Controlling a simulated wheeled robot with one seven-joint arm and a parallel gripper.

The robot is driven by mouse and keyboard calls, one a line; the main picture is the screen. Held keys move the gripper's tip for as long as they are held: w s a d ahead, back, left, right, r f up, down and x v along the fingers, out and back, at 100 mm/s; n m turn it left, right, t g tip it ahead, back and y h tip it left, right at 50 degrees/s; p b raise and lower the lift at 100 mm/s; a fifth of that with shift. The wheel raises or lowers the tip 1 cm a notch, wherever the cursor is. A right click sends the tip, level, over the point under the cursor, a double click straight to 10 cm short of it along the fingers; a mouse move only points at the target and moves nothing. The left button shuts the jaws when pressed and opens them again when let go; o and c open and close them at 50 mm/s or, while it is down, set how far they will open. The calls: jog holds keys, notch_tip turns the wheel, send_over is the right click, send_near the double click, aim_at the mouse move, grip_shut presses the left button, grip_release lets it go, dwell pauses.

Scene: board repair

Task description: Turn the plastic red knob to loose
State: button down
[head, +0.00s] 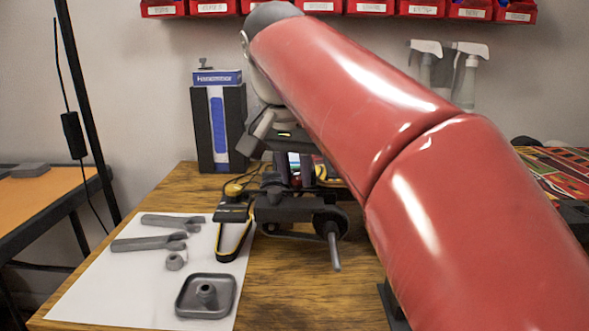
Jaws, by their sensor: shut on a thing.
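My gripper (293,172) is over the middle of the wooden table, pointing down, partly covered by my red arm. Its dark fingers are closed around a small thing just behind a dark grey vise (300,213). A little red shows between the fingers, which appears to be the red knob (295,171). Most of the knob is hidden, so its turn position cannot be read. The vise has a thin metal handle bar at its front right.
A white sheet (110,295) at left holds grey printed parts and a square grey tray (205,281). A blue-black box (217,125) stands at the back. Spray bottles (467,78) are at back right.

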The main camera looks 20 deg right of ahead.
jog(key=n, duration=0.2)
jog(key=n+t+y+p, duration=0.1)
jog(key=n, duration=0.1)
jog(key=shift+s+d+r+y+p, duration=0.1)
jog(key=shift+d+r+y+p, duration=0.1)
jog(key=shift+y+p, duration=0.1)
jog(key=n+y+p, duration=0.1)
jog(key=n, duration=0.1)
jog(key=n+p, duration=0.1)
jog(key=n, duration=0.2)
jog(key=shift+d+y, duration=0.2)
jog(key=shift+y, duration=0.2)
jog(key=n+p, duration=0.1)
jog(key=n, duration=0.1)
jog(key=n+y+p, duration=0.1)
jog(key=n, duration=0.1)
jog(key=shift+d+n+g+y, duration=0.15)
jog(key=shift+n+g+y, duration=0.15)
jog(key=shift+g, duration=0.1)
jog(key=shift+w+d+f+n+g+y+p, duration=0.15)
jog(key=shift+n+g+y+p, duration=0.25)
jog(key=shift+n, duration=0.7)
jog(key=shift+w+a+r+n+g+y+p, duration=0.1)
jog(key=shift+n+g+y+p, duration=0.1)
jog(key=shift+n+p, duration=0.65)
jog(key=shift+n, duration=0.35)
jog(key=c, duration=1.6)
grip_release()
jog(key=shift+f, duration=0.1)
